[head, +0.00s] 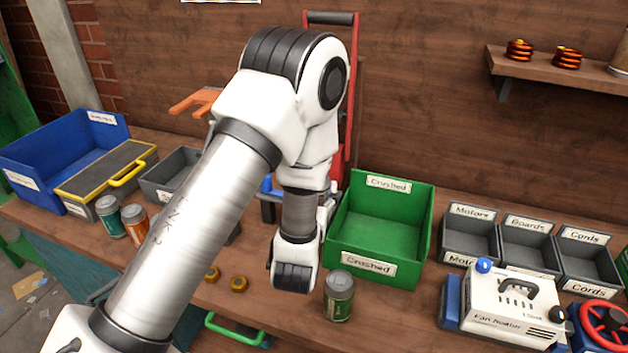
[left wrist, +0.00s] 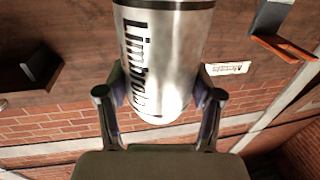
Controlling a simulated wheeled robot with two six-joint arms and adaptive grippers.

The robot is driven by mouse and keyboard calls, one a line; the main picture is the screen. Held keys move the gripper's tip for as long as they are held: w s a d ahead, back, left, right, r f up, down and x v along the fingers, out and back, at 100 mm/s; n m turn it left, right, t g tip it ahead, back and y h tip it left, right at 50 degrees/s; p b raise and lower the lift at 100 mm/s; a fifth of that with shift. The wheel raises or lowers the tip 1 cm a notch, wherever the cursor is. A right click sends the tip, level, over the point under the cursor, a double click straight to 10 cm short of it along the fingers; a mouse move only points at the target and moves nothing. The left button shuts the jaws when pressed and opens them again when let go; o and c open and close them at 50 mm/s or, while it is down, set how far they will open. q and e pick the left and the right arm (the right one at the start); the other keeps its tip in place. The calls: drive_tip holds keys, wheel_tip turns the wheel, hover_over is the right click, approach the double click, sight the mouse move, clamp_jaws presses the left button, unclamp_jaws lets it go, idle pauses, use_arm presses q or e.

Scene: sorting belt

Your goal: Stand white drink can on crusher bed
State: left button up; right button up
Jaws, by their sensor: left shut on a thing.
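The white drink can (left wrist: 175,60), silvery white with dark lettering, fills the top middle of the left wrist view. My left gripper (left wrist: 160,98) is shut on it, one finger on each side. In the head view my left arm hides the gripper and the can. The can crusher (head: 352,90) stands against the back wall, a red upright frame with a dark-gripped handle on top. A bit of blue shows low on it (head: 267,185). My arm covers most of the crusher, and its bed is hidden. My right gripper is not in view.
A green bin (head: 425,235) labelled Crushed stands right of the crusher. A green can (head: 338,297) stands before it. Teal (head: 110,217) and orange (head: 135,221) cans stand at left. Grey bins (head: 470,238) and a fan heater (head: 510,305) occupy the right.

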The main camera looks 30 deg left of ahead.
use_arm(q)
drive_tip(key=w+a+f+p, duration=0.1)
drive_tip(key=w+a, duration=0.1)
drive_tip(key=w, duration=0.1)
drive_tip(key=w+a+f+p, duration=0.1)
drive_tip(key=w+a+f, duration=0.1)
drive_tip(key=w, duration=0.1)
drive_tip(key=w+a+f+p, duration=0.1)
drive_tip(key=w+a+f, duration=0.1)
drive_tip(key=shift+w+a, duration=0.3)
drive_tip(key=shift+w, duration=0.1)
drive_tip(key=shift+w+a, duration=0.1)
drive_tip(key=shift+f, duration=0.15)
drive_tip(key=o, duration=0.6)
drive_tip(key=shift+o, duration=0.9)
